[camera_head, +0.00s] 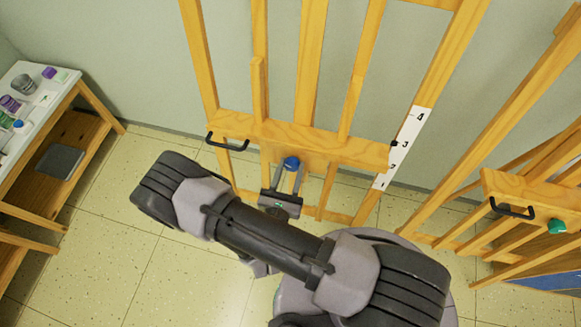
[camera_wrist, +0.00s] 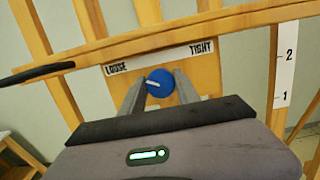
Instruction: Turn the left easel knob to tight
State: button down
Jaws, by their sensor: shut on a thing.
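The left easel (camera_head: 283,140) is a wooden frame with a blue knob (camera_head: 291,163) on its crossbar. In the wrist view the blue knob (camera_wrist: 161,86) sits below a label strip (camera_wrist: 160,57) reading LOOSE on the left and TIGHT on the right. A pale pointer line on the knob points left, toward the LOOSE side. My gripper (camera_head: 286,172) reaches the knob from the front. In the wrist view my gripper's fingers (camera_wrist: 159,88) stand on either side of the knob and are shut on it. The knob's lower part is partly hidden.
A black handle (camera_head: 227,143) sticks out left of the knob. A numbered white scale (camera_head: 405,145) runs up the right post. A second easel with a green knob (camera_head: 557,227) stands at right. A table (camera_head: 50,100) with art supplies is at left.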

jog(key=shift+m, duration=0.3)
jog(key=m+h, duration=0.1)
jog(key=m, duration=0.5)
jog(key=shift+g, duration=0.4)
jog(key=m+g+h, duration=0.1)
jog(key=m, duration=0.6)
jog(key=m+g, duration=0.1)
jog(key=m, duration=0.5)
jog(key=m+g+b, duration=0.1)
jog(key=m+b, duration=0.1)
jog(key=m, duration=0.3)
jog(key=shift+y, duration=0.4)
jog(key=shift+m, duration=0.4)
jog(key=c, duration=0.9)
grip_release()
